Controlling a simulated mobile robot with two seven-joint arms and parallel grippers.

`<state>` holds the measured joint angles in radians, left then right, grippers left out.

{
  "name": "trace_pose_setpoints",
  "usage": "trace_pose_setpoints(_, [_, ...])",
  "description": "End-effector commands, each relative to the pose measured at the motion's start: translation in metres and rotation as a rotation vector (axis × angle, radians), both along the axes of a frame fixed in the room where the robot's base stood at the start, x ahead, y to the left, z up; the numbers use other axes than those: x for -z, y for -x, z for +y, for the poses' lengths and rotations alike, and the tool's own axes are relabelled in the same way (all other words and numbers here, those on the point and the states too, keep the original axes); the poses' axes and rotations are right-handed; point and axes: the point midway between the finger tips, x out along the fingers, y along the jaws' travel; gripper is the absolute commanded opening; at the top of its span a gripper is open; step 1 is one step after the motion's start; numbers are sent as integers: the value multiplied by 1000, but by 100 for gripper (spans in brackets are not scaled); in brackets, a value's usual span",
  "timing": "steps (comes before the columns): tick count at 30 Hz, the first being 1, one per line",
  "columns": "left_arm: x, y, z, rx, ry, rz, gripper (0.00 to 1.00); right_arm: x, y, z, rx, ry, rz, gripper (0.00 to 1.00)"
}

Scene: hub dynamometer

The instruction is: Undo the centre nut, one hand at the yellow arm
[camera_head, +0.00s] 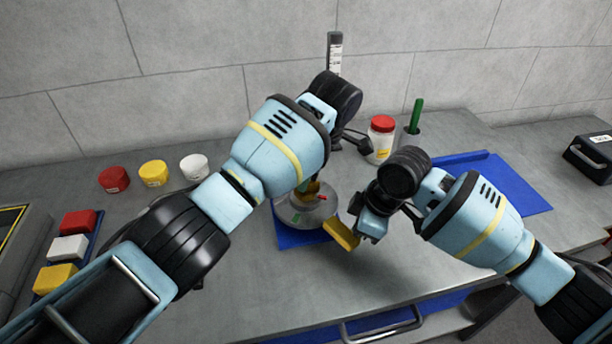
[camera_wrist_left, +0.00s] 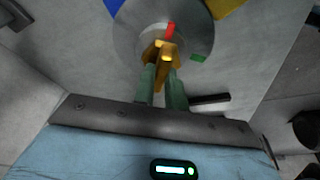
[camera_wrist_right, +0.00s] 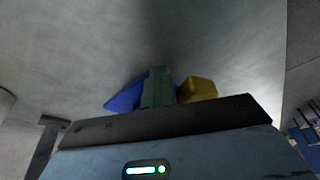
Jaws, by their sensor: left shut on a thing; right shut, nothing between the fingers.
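The hub's round silver disc (camera_head: 292,214) sits on a blue base (camera_head: 290,238) on the bench, with red and green marks on it. In the left wrist view, the brass-coloured centre nut (camera_wrist_left: 161,50) stands at the middle of the disc (camera_wrist_left: 135,30). My left gripper (camera_wrist_left: 162,72) is shut on this nut. The yellow arm (camera_head: 341,235) sticks out at the disc's front right. My right gripper (camera_wrist_right: 158,88) is shut and empty beside the yellow arm, which also shows in the right wrist view (camera_wrist_right: 198,88). Whether they touch I cannot tell.
Red (camera_head: 114,179), yellow (camera_head: 153,173) and white (camera_head: 194,167) round containers stand at the back left. A red-lidded jar (camera_head: 381,139) and a green-handled tool (camera_head: 416,117) stand behind my right arm. A blue mat (camera_head: 515,190) lies right.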

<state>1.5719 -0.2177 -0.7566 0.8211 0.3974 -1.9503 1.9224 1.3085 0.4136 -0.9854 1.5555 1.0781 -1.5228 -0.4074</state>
Motion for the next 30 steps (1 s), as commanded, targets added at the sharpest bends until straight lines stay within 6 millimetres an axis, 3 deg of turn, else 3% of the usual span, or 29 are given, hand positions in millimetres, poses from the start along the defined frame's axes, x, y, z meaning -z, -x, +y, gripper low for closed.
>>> trace_pose_setpoints(14, [-2, -1, 1, -1, -1, -5, 0, 0, 3, 3, -1, 0, 0, 0])
trace_pose_setpoints(30, [-2, -1, 0, -2, -1, -5, 0, -1, 17, 20, -3, -1, 0, 0])
